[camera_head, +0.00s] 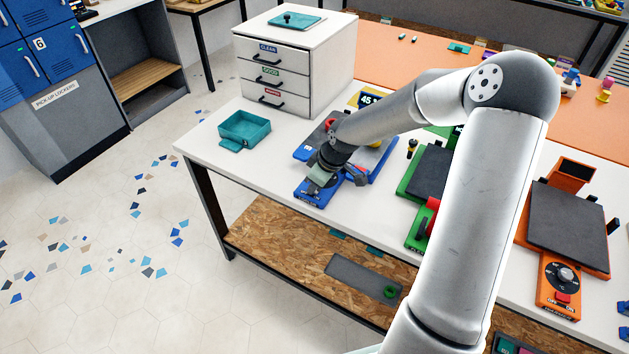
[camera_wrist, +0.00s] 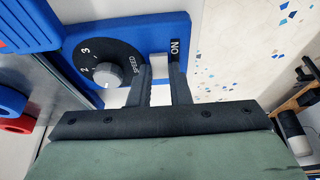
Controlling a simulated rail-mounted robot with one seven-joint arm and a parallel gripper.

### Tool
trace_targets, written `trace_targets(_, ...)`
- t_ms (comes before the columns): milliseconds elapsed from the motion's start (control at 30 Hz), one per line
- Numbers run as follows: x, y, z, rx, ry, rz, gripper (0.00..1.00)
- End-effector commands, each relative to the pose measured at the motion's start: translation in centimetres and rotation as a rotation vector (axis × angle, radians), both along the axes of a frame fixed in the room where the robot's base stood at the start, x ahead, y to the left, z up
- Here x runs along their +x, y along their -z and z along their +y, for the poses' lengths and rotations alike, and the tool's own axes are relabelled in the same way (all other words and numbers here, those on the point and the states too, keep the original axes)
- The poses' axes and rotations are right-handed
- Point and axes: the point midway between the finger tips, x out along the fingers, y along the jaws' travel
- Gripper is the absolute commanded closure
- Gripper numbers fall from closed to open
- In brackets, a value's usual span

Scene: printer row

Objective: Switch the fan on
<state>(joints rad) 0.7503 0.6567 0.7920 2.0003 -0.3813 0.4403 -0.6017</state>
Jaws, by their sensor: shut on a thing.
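The blue control panel (camera_wrist: 110,30) fills the upper left of the wrist view. It carries a round black and grey speed knob (camera_wrist: 108,75) with numbers around it. To the knob's right is a pale switch (camera_wrist: 159,66) beside an "ON" label (camera_wrist: 174,47). My gripper (camera_wrist: 161,75) has one finger on each side of the switch and is shut on it. The fingers hide part of the switch, so its setting cannot be told. In the head view my gripper (camera_head: 319,178) is low over the front of the blue machine (camera_head: 313,193), and my arm hides much of that machine.
A teal open tray (camera_head: 244,130) and a white drawer unit (camera_head: 290,65) stand to the left on the white table (camera_head: 235,168). A green machine (camera_head: 415,187) and an orange machine (camera_head: 555,265) stand to the right. The table is bare in front of the tray.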

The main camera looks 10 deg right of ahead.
Motion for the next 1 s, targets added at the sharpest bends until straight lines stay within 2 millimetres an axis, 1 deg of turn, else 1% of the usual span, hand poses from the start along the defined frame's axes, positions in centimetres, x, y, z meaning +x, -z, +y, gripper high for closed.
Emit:
trace_targets(167,0.0,0.0,0.1,0.000,-0.001,0.000,1.00)
trace_targets(200,0.0,0.0,0.1,0.000,-0.001,0.000,0.80)
trace_targets(267,0.0,0.0,0.1,0.000,-0.001,0.000,0.63)
trace_targets(300,0.0,0.0,0.1,-0.001,-0.001,0.000,0.61)
trace_targets(567,0.0,-0.1,0.0,-0.001,0.000,0.001,0.61)
trace_targets(667,-0.1,-0.7,-0.2,-0.002,0.001,-0.001,0.61)
trace_targets(767,-0.4,-2.0,-0.6,-0.002,0.004,-0.002,0.61)
trace_targets(867,-0.9,-4.0,-1.2,-0.003,0.006,-0.003,0.61)
trace_targets(1000,-1.7,-7.4,-2.1,-0.004,0.006,-0.004,0.61)
